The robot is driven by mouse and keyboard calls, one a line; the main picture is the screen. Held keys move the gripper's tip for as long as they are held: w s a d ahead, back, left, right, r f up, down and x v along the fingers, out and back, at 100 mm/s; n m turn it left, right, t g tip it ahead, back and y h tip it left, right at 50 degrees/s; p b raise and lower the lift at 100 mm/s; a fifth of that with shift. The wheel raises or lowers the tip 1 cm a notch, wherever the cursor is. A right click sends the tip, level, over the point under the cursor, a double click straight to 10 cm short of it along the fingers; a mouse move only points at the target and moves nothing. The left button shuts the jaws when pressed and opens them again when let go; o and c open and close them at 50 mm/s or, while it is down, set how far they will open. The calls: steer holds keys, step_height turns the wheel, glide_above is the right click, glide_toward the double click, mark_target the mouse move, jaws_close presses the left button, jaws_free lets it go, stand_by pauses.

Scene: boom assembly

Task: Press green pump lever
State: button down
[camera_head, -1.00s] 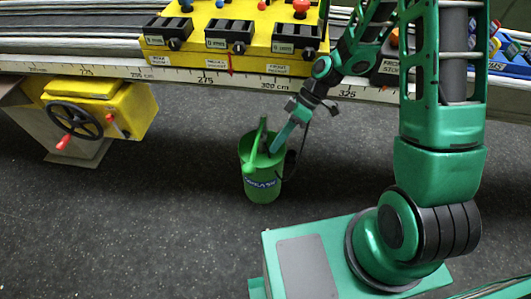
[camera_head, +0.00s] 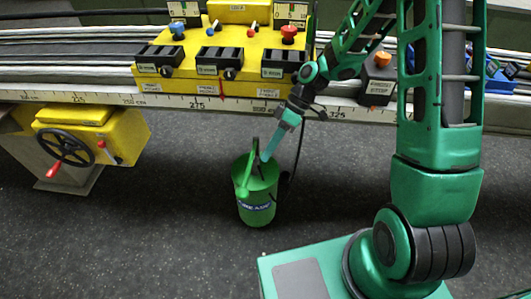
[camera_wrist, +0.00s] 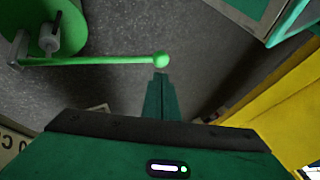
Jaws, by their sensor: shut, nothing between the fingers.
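The green grease pump (camera_head: 257,212) is a bucket on the dark floor in front of the bench. Its green lever (camera_head: 247,178) slants down toward the camera and ends in a ball knob. In the wrist view the lever (camera_wrist: 95,62) runs from the pump body (camera_wrist: 50,25) at upper left to its ball near the top centre. My gripper (camera_head: 264,159) points down over the bucket's rim, shut and empty. In the wrist view the gripper tips (camera_wrist: 160,76) appear just below the ball; I cannot tell whether they touch it.
A yellow control panel (camera_head: 225,75) with black boxes and small levers sits on the bench behind the pump. A yellow unit with a black handwheel (camera_head: 64,147) stands at left. A black box with an orange button (camera_head: 380,75) is at right. The floor left of the pump is clear.

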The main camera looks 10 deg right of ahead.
mark_target(246, 188)
steer(key=x, duration=1.1)
steer(key=shift+s+a+f, duration=0.1)
